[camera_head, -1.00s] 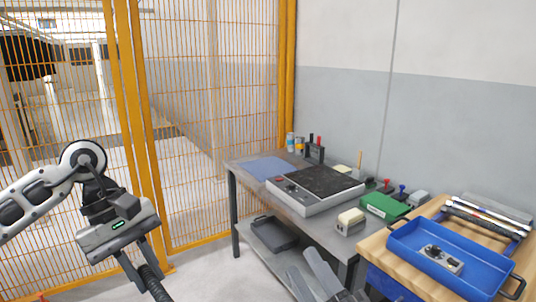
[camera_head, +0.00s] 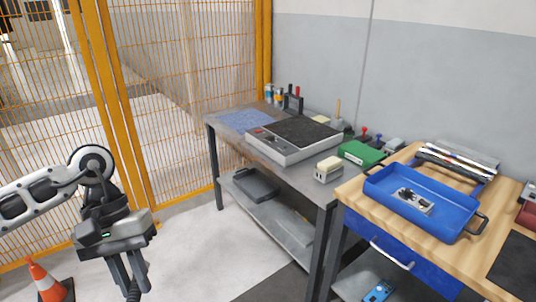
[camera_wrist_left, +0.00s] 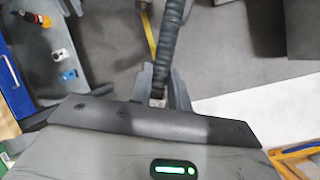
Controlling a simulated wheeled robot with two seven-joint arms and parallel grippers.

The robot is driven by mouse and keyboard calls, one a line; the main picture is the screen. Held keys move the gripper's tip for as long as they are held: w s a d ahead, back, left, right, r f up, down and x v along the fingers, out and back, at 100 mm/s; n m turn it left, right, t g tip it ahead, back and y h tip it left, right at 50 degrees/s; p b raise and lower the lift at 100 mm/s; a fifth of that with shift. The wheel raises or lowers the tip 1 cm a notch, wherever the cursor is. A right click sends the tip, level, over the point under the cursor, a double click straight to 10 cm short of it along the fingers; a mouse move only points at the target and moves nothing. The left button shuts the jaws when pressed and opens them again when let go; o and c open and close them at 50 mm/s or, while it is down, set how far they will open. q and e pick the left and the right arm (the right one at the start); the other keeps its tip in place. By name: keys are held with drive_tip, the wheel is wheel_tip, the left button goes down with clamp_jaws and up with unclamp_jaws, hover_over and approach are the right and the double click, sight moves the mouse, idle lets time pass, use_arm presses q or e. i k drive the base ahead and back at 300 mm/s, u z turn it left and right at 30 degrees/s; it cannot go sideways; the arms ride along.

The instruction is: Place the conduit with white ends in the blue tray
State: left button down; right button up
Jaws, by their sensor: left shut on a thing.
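My left gripper (camera_head: 130,279) is at the lower left of the head view, shut on a dark ribbed conduit (camera_head: 133,294) that hangs down out of the picture. In the left wrist view the ribbed conduit (camera_wrist_left: 172,38) runs away from between the fingers (camera_wrist_left: 161,88). A small pale bit shows at the jaws; whether it is a white end is unclear, and the far end is out of view. The blue tray (camera_head: 451,213) sits on the wooden bench at right, with a small grey device (camera_head: 412,200) in it. My right gripper is not in view.
A rack with light and dark tubes (camera_head: 455,158) stands behind the tray. A grey table (camera_head: 290,178) carries a flat machine (camera_head: 294,140), a green box (camera_head: 362,153) and a beige block (camera_head: 328,169). An orange cone (camera_head: 48,284) stands at lower left. Open floor lies between arm and table.

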sight(424, 195)
drive_tip(key=u, duration=0.45)
drive_tip(key=i, duration=1.4)
drive_tip(key=z, duration=3.5)
drive_tip(key=i, duration=0.5)
drive_tip(key=u, duration=0.05)
